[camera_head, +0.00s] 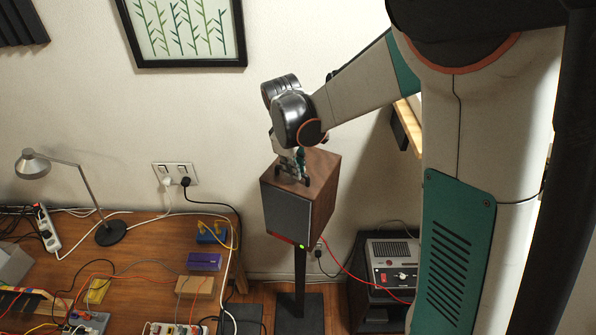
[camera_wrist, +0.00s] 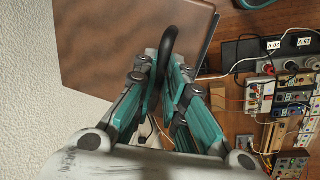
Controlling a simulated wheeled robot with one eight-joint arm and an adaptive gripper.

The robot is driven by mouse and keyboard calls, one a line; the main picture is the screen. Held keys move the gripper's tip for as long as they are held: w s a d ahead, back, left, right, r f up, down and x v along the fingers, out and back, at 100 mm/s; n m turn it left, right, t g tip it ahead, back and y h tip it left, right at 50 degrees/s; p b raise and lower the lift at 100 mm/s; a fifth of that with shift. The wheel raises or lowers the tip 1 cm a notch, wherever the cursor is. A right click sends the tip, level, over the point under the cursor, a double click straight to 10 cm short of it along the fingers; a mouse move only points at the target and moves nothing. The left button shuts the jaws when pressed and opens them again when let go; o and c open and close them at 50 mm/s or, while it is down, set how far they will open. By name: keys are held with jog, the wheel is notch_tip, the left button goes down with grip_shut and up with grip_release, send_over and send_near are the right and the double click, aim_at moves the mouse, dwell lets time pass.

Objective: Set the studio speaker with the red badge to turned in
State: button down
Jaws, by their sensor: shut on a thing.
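The studio speaker (camera_head: 322,187) is a brown wooden box with a dark grey front grille. It stands upright on a black stand (camera_head: 299,275), and its front faces toward the lower left. A red badge strip (camera_head: 283,239) runs along the front's lower edge, beside a small green light. My gripper (camera_head: 293,177) is at the speaker's top. In the wrist view, my gripper (camera_wrist: 168,62) is shut on a black curved handle (camera_wrist: 168,40) over the wooden top (camera_wrist: 105,42). The fingers hide the handle's lower part.
A wooden desk (camera_head: 150,240) with a lamp (camera_head: 75,185), cables and small electronic boxes is at the left. A dark cabinet (camera_head: 362,292) with a grey device (camera_head: 393,262) stands at the right. A red cable (camera_head: 345,270) runs behind the speaker. The wall is close behind.

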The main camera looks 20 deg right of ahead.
jog(key=shift+w+a+m, duration=0.15)
jog(key=shift+a+m, duration=0.05)
jog(key=shift+m, duration=0.1)
jog(key=c, duration=1.7)
grip_release()
jog(key=shift+o, duration=0.2)
jog(key=shift+r, duration=0.1)
notch_tip(320, 180, up, 12)
jog(key=s+a, duration=0.1)
jog(key=shift+s+a+f, duration=0.2)
jog(key=shift+s+a, duration=0.1)
jog(key=shift+a, duration=0.05)
